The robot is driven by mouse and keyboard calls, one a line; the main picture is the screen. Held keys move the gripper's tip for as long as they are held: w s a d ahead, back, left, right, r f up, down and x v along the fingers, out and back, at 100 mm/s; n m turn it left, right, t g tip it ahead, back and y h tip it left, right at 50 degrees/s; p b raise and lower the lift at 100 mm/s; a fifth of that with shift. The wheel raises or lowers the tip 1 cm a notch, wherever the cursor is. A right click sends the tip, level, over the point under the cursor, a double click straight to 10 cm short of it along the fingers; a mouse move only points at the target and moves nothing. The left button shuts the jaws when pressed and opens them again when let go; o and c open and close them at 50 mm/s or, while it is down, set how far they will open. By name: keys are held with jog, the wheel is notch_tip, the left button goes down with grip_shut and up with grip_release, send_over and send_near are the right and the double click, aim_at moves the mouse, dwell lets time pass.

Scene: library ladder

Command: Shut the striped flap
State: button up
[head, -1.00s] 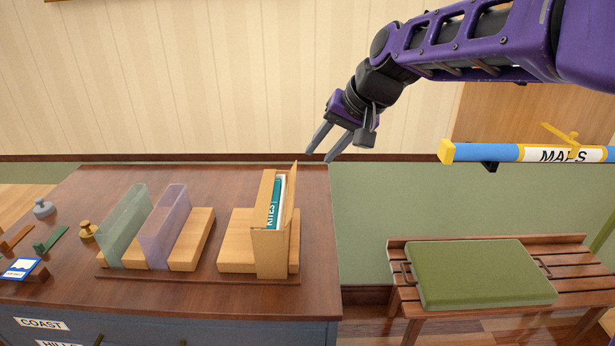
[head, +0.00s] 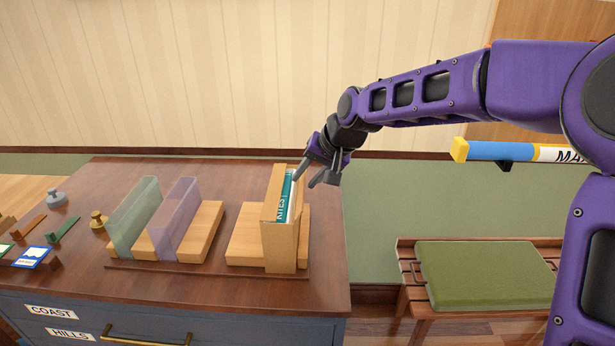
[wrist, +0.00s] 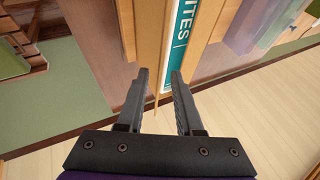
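A thin wooden panel stands along the case's right side. I cannot make out stripes on it, so I cannot tell if it is the striped flap. My gripper (head: 304,178) is at the case's upper right edge and hides part of it. In the wrist view my gripper (wrist: 158,75) has its fingers apart, with the wooden edge (wrist: 150,35) of the case beyond and between them. I cannot tell if they touch it.
Two translucent holders, one green (head: 133,217) and one purple (head: 174,222), stand left of the case on the dark wooden cabinet top (head: 200,290). A bench with a green cushion (head: 485,275) is at the right, below a blue tube (head: 500,151).

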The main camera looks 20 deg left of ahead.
jog(key=shift+c, duration=0.3)
grip_shut()
dwell(1.1)
